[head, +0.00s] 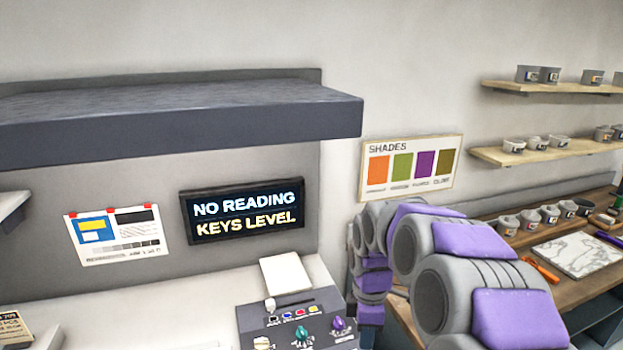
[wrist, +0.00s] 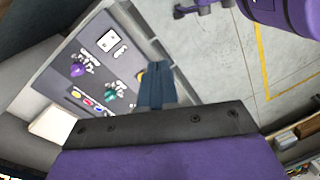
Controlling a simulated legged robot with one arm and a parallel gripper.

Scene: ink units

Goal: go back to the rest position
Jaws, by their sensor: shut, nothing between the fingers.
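My gripper (wrist: 157,72) shows in the wrist view as dark blue fingers pressed together with nothing between them. In that view the fingertips overlap the right edge of the grey control panel (wrist: 70,55), near a partly hidden yellow knob (wrist: 141,77); I cannot tell the gap between them. In the head view my arm arches over from the lower right. Its end hangs down just right of the control panel (head: 285,309), and the fingertips are hard to make out there.
The panel has a green knob (head: 301,333), a purple knob (head: 338,323) and several coloured keys. A wall display (head: 243,210) reads "NO READING / KEYS LEVEL". A dark hood (head: 180,118) juts out above the counter. A wooden bench (head: 500,238) holds several pots at right. Open floor (wrist: 215,75) shows beside the panel.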

